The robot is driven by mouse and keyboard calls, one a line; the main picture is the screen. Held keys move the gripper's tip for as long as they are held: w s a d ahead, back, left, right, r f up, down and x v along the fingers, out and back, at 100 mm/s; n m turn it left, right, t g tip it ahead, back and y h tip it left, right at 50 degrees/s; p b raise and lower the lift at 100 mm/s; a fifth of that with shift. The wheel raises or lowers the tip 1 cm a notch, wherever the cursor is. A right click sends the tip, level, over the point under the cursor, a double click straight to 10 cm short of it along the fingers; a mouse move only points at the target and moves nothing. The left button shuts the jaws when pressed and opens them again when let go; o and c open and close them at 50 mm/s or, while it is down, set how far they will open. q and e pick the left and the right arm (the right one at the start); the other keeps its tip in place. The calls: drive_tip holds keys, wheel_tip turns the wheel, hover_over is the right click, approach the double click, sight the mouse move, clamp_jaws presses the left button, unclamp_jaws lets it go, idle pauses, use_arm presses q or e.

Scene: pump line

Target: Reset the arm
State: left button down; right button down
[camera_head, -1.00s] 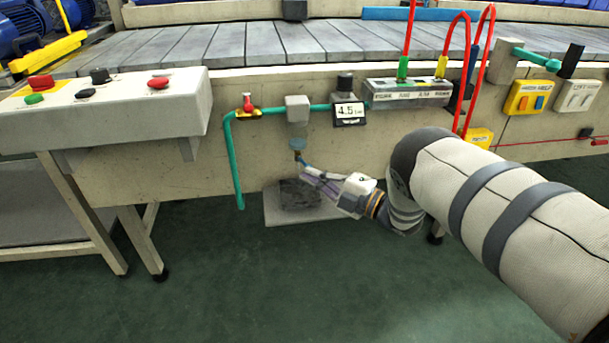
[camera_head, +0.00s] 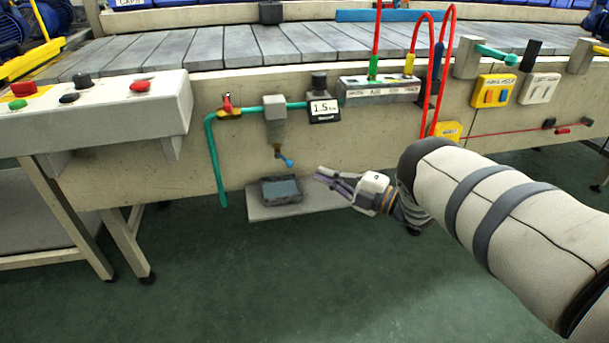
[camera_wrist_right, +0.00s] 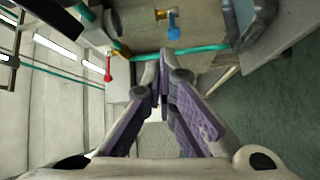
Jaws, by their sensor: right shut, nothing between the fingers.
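My right gripper (camera_head: 320,177) is shut and empty, to the right of the small drain valve with a blue handle (camera_head: 286,161) under the grey box (camera_head: 275,118). A gap separates the fingertips from the handle. In the right wrist view, the purple-padded fingers (camera_wrist_right: 163,68) meet at their tips, and the blue handle (camera_wrist_right: 173,26) shows beyond them, apart. My right arm (camera_head: 500,215) reaches in from the right. My left gripper is not in view.
A dark pan (camera_head: 282,189) sits on a pale floor plate (camera_head: 325,204) below the valve. A teal pipe (camera_head: 217,165) carries a red-handled valve (camera_head: 228,104). A display (camera_head: 323,110) reads 1.5. A control desk (camera_head: 90,112) stands left. The green floor in front is clear.

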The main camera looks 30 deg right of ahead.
drive_tip(key=shift+s+d+f, duration=0.1)
drive_tip(key=shift+s+d, duration=0.4)
drive_tip(key=shift+d, duration=0.35)
